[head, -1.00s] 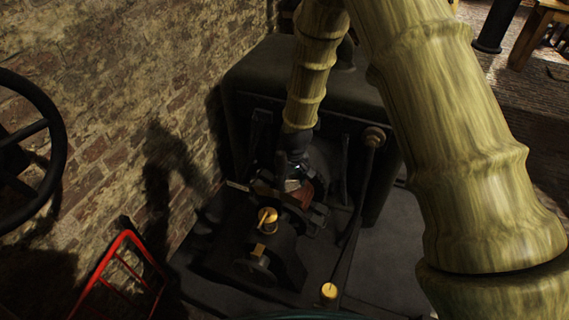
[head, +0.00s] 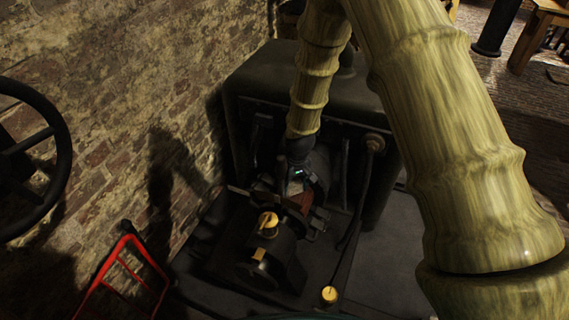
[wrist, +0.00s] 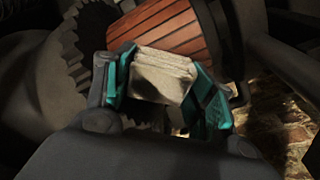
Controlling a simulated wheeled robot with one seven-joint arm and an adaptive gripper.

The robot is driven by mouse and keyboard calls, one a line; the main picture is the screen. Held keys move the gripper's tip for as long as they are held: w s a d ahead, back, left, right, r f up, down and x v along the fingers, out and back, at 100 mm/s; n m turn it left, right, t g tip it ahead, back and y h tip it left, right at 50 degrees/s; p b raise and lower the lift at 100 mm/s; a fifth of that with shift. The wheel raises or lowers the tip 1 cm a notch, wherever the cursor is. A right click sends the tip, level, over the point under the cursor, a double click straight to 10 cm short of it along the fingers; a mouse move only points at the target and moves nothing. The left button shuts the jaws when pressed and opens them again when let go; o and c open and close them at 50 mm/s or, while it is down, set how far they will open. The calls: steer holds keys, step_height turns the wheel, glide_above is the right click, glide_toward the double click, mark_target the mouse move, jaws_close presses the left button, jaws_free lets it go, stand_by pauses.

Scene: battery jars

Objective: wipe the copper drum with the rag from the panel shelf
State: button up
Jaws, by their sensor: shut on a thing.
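The copper drum (wrist: 165,30) shows in the wrist view as a ribbed, reddish-brown cylinder at the top, set between dark machine parts. In the head view the drum (head: 300,200) is a small reddish patch below my wrist. My gripper (wrist: 168,85) has teal fingertips and is shut on the rag (wrist: 165,68), a pale, folded, dark-stained cloth pad. The rag's far edge is at the drum's near side; I cannot tell whether it touches. In the head view my gripper (head: 294,187) is over the machine, and the rag is not clear there.
A black machine (head: 300,80) stands against the brick wall (head: 120,70). Yellow-capped parts (head: 268,222) rise in front of the drum. A toothed dark ring (wrist: 75,50) is beside it. A red frame (head: 122,275) and a black wheel (head: 62,150) are at left.

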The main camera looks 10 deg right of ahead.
steer(key=shift+w+a, duration=0.35)
steer(key=shift+a, duration=0.45)
steer(key=shift+w+a+r+p, duration=0.15)
steer(key=shift+w+a+p, duration=0.1)
steer(key=shift+a+p, duration=0.05)
steer(key=shift+w+a+r+p, duration=0.15)
steer(key=shift+r+p, duration=0.1)
steer(key=shift+p, duration=0.15)
step_height(320, 180, up, 3)
steer(key=shift+r+p, duration=0.1)
steer(key=shift+p, duration=0.8)
steer(key=shift+r+p, duration=1.6)
steer(key=shift+r, duration=0.4)
steer(key=shift+s+r+p, duration=0.1)
steer(key=shift+s+p, duration=0.15)
steer(key=shift+p, duration=0.6)
